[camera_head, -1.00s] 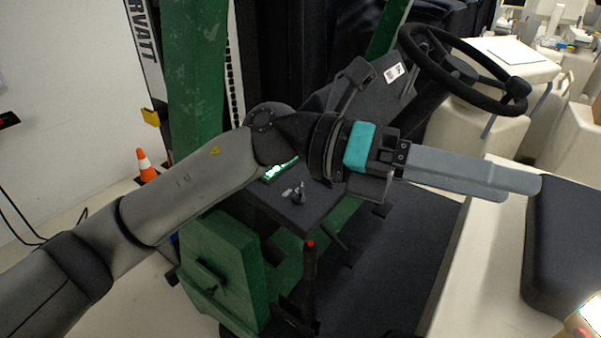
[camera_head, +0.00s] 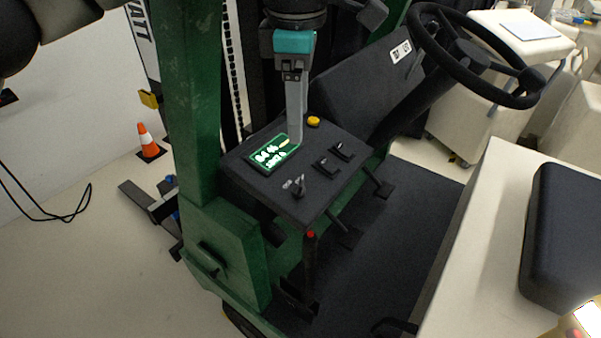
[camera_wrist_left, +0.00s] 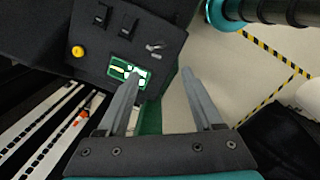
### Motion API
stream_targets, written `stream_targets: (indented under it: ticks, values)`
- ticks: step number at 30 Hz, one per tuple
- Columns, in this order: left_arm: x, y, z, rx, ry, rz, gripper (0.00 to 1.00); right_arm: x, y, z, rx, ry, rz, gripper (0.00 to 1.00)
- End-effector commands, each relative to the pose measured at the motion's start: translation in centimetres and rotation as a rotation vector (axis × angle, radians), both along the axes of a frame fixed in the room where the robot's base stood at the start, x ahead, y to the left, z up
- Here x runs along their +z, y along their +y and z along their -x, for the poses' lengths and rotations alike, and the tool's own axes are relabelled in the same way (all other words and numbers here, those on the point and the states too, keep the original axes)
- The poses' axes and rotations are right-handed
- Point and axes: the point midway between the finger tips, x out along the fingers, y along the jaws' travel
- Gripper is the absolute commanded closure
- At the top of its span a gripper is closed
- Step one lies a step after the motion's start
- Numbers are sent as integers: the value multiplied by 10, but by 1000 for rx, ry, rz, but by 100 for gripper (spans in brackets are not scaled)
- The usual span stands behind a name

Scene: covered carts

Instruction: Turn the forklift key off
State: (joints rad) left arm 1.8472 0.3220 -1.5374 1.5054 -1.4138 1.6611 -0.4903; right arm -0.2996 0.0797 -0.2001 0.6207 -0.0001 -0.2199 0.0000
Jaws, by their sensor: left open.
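The forklift key (camera_head: 299,187) is a small dark piece beside light markings, near the front corner of the black control panel (camera_head: 318,198). The wrist view shows the key (camera_wrist_left: 155,56) on the panel, beyond the fingertips and between their lines. I cannot read which way it is turned. My left gripper (camera_head: 296,140) points down over the back of the panel, near the lit green display (camera_head: 272,153). In the wrist view the left gripper (camera_wrist_left: 162,76) has its fingers wide apart with nothing between them. My right gripper does not show.
Two dark switches (camera_head: 326,166) and a yellow button (camera_head: 313,121) sit on the panel. A red-tipped lever (camera_head: 310,262) stands in front. The steering wheel (camera_head: 472,55) is at the upper right, and a green mast post (camera_head: 193,100) rises left of the panel.

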Motion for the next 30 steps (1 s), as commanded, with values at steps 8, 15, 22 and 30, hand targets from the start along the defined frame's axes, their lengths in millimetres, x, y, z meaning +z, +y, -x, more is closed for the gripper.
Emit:
stream_targets:
  ticks: [8, 15, 22, 30]
  values:
    - [-52, -1, -4, -1, 8, 1, 32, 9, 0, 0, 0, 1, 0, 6]
    - [-103, -2, -9, 0, 8, 3, 32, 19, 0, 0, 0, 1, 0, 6]
    - [-135, -3, -12, -1, 7, 5, 32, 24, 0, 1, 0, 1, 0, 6]
    - [-145, -3, -13, -2, 5, 4, 32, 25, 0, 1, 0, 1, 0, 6]
